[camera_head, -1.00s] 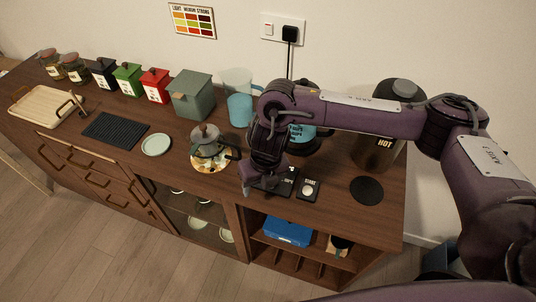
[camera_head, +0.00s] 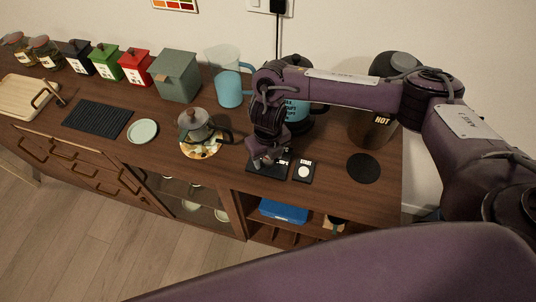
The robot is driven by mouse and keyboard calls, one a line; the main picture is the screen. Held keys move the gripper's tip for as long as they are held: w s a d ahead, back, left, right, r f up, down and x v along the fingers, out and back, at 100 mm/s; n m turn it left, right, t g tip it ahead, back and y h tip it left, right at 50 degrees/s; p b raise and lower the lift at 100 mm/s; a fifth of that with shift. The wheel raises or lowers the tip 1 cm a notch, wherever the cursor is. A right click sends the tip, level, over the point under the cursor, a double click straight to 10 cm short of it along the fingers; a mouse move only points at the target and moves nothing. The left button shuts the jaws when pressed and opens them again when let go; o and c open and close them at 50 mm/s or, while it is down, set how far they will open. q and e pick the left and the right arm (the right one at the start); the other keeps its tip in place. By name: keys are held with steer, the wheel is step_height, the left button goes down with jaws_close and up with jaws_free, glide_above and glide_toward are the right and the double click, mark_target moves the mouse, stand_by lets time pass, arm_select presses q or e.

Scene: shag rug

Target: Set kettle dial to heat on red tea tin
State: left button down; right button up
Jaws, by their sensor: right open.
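The red tea tin (camera_head: 136,67) stands in the row of tins at the back left, with a white label on its front. The blue kettle (camera_head: 297,112) stands behind my right arm, which hides much of it. Its black base with the dial panel (camera_head: 276,170) lies at the counter's front, partly covered by my right gripper. A small pad with a round white button (camera_head: 303,171) sits just right of it. My right gripper (camera_head: 262,163) is open, pointing down over the left part of the panel; contact cannot be told. My left gripper is out of view.
Green (camera_head: 106,62) and black (camera_head: 77,56) tins flank the red one on its left. A black round mat (camera_head: 364,168) and a flask marked HOT (camera_head: 373,132) are at right.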

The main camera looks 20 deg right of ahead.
steer(key=shift+s, duration=0.1)
steer(key=shift+c, duration=0.2)
steer(key=c, duration=0.9)
steer(key=shift+m, duration=0.5)
steer(key=shift+r+m+p, duration=0.1)
steer(key=shift+m+p, duration=0.4)
steer(key=shift+m, duration=0.7)
steer(key=m+p, duration=0.1)
steer(key=m, duration=0.2)
steer(key=shift+m+p, duration=0.3)
steer(key=m+p, duration=0.1)
steer(key=m, duration=0.1)
steer(key=shift+r+m, duration=0.1)
steer(key=shift+m, duration=0.3)
steer(key=m+p, duration=0.4)
steer(key=m, duration=0.1)
arm_select(q)
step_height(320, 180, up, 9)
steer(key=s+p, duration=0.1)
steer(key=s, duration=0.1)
steer(key=shift+p, duration=0.4)
arm_select(e)
steer(key=shift+m, duration=1.5)
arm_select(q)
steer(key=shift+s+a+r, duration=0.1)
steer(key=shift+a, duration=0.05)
